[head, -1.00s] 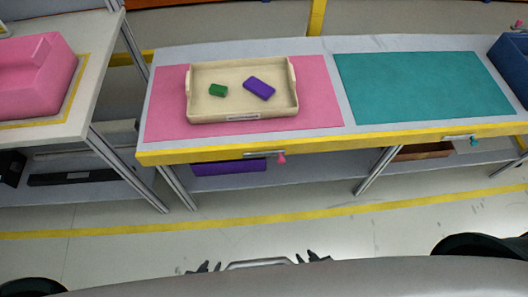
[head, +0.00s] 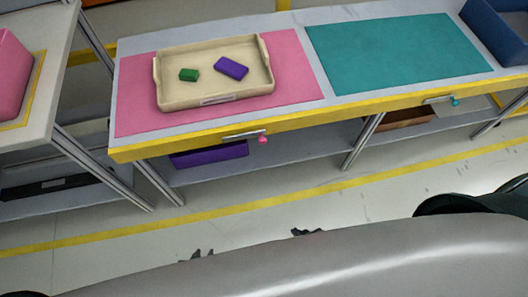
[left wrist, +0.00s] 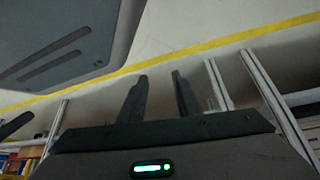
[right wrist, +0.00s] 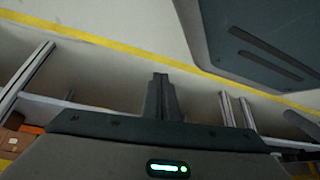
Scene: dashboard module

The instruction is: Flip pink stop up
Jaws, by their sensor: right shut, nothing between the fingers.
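The pink stop (head: 263,139) is a small pink knob hanging at the end of a metal bar (head: 243,134) on the yellow front edge of the workbench. It points downward in the head view. My left gripper (head: 202,254) and my right gripper (head: 306,232) show only as dark tips over my grey body, well short of the bench. In the left wrist view the left gripper's fingers (left wrist: 160,77) stand apart with nothing between them. In the right wrist view the right gripper's fingers (right wrist: 160,77) are together and empty. Neither gripper touches the stop.
A teal mat (head: 400,50) and a similar teal stop (head: 455,101) are to the right. The floor before the bench is clear.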

